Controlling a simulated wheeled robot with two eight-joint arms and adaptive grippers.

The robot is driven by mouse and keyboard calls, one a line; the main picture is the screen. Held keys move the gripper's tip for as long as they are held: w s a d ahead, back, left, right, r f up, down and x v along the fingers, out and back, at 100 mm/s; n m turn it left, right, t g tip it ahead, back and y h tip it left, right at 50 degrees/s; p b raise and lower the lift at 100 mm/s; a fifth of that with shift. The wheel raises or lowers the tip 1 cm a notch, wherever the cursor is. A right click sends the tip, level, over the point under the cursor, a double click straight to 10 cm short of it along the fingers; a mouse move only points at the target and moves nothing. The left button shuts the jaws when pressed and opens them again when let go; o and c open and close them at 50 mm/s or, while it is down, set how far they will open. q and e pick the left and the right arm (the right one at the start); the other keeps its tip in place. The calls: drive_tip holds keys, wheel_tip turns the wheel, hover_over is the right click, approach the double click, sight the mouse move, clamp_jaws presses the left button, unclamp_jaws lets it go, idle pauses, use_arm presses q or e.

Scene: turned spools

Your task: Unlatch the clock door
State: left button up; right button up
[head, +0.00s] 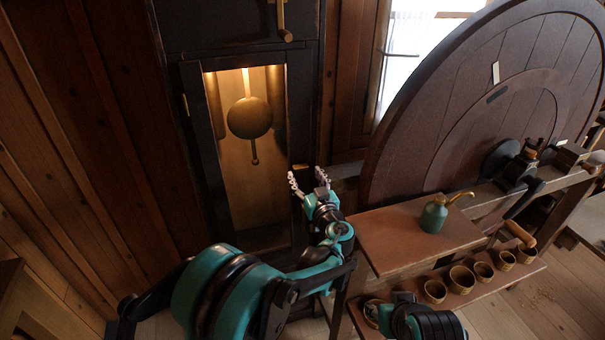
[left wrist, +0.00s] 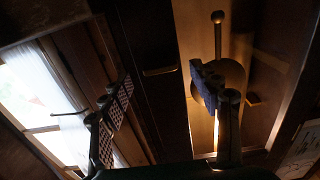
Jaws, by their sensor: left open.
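The tall dark clock case (head: 172,135) stands at the back left in the head view. Its narrow door (head: 283,215) looks closed, with a lit glass panel and a round brass pendulum (head: 250,118) behind it. A small brass latch piece (head: 300,167) shows on the door's right side, just beyond my left gripper (head: 308,182). That gripper is open and empty, its fingers pointing toward the case. In the left wrist view, a brass bar (left wrist: 160,71), probably the latch, lies on dark wood between and beyond the open fingers (left wrist: 165,92), apart from them. My right gripper is not visible.
A large round wooden wheel (head: 410,140) stands right of the clock. A wood-panelled wall (head: 90,130) bounds the left.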

use_arm(q)
drive_tip(key=shift+x, duration=1.6)
drive_tip(key=c, duration=1.2)
drive_tip(key=shift+o, duration=0.2)
drive_tip(key=shift+m, duration=0.3)
drive_tip(key=shift+m+b, duration=0.3)
drive_tip(key=shift+m, duration=8.3)
